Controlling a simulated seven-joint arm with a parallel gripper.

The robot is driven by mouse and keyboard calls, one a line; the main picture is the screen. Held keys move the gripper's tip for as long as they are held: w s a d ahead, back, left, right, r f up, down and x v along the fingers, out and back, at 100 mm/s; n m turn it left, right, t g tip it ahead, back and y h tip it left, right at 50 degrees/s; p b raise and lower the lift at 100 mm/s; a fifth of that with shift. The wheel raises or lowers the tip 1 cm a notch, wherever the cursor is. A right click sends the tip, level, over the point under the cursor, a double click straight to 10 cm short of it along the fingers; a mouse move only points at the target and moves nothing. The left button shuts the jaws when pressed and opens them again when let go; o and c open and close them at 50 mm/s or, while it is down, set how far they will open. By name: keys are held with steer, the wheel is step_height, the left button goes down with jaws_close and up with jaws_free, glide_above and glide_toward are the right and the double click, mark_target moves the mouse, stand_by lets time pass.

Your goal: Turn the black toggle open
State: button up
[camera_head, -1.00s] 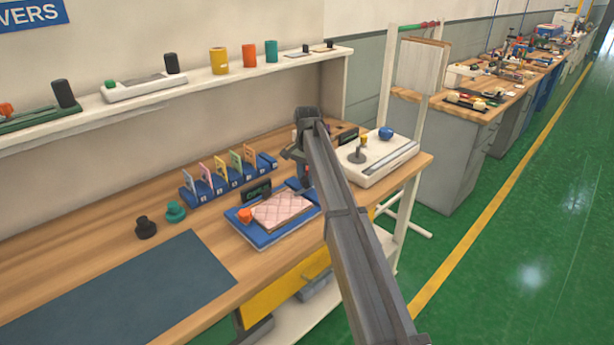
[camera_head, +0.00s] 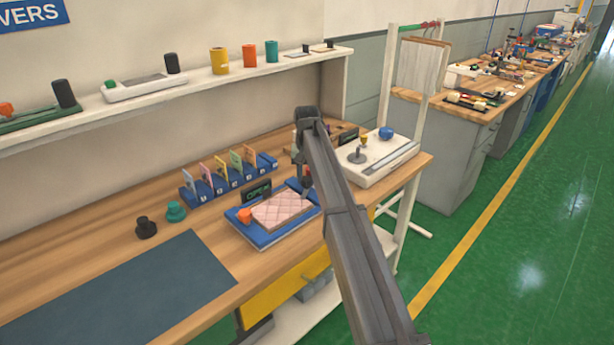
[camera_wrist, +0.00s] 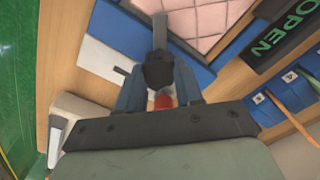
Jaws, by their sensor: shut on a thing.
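The black toggle (camera_wrist: 158,70) shows in the wrist view between the two blue fingers of my gripper (camera_wrist: 158,88), which is shut on it. A grey bar (camera_wrist: 160,33) runs from the toggle towards the pink quilted mattress (camera_wrist: 200,18). A small red part shows just below the toggle, between the fingers. In the head view my gripper (camera_head: 306,188) is at the right end of the blue tray (camera_head: 262,241), beside the pink mattress (camera_head: 283,209); the toggle is hard to make out there. The OPEN sign (camera_wrist: 275,42) stands behind the tray.
An orange knob (camera_head: 245,215) is at the tray's left end. A blue rack (camera_head: 225,184) with several coloured cards stands behind. A white device (camera_head: 376,165) stands close on the right. A black knob (camera_head: 146,228) and teal knob (camera_head: 175,211) stand left; the dark mat (camera_head: 120,290) is clear.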

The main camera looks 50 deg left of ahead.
mark_target(306, 178)
steer(key=n, duration=0.5)
steer(key=shift+n, duration=0.3)
steer(key=n, duration=0.5)
steer(key=shift+s+n, duration=0.1)
steer(key=shift+n, duration=0.2)
steer(key=o, duration=1)
steer(key=shift+o, duration=0.2)
steer(key=shift+r, duration=0.1)
step_height(306, 178, up, 14)
steer(key=shift+f, duration=0.2)
